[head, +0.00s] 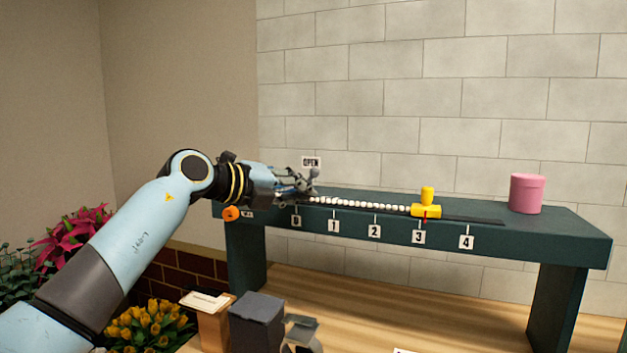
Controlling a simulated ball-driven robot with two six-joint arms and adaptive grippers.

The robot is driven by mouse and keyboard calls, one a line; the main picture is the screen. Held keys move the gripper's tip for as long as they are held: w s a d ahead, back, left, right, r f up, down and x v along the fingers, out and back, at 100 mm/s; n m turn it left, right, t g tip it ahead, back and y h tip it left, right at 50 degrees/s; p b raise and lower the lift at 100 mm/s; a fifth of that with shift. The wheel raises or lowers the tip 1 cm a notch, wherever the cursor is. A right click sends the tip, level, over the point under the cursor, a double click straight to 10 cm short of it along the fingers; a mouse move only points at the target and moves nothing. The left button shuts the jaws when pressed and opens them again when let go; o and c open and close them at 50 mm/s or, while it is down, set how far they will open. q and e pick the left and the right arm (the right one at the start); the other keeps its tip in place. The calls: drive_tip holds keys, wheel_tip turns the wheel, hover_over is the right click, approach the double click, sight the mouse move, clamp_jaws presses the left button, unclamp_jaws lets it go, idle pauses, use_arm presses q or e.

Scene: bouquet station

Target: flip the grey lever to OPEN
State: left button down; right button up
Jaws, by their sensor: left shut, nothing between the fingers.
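The white OPEN label (311,162) stands upright at the back of the dark green shelf (560,232), near its left end. My left gripper (312,186) is just below and in front of this label, over the shelf top. Its fingers look shut and nothing shows between them. I cannot make out the grey lever apart from the grey fingers; the gripper and forearm cover that part of the shelf. I cannot tell whether the fingers touch it. My right gripper is not in view.
A row of white beads (360,204) runs right from my gripper to a yellow slider (426,208) near label 3. A pink round box (527,193) stands at right. An orange knob (231,213) shows below my wrist. A dark grey block (257,322) and flowers (150,325) are lower.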

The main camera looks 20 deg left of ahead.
sight(322, 205)
use_arm(q)
drive_tip(key=x, duration=0.5)
drive_tip(key=shift+w+d+r+p, duration=0.1)
drive_tip(key=shift+w+d+p, duration=0.05)
drive_tip(key=shift+w+p, duration=0.2)
drive_tip(key=shift+w+a+r+p, duration=0.3)
drive_tip(key=shift+w+a+r, duration=0.1)
drive_tip(key=shift+w+a, duration=0.45)
drive_tip(key=shift+w+a+r, duration=0.15)
drive_tip(key=shift+w+a, duration=0.2)
drive_tip(key=shift+a, duration=0.05)
drive_tip(key=shift+a, duration=0.1)
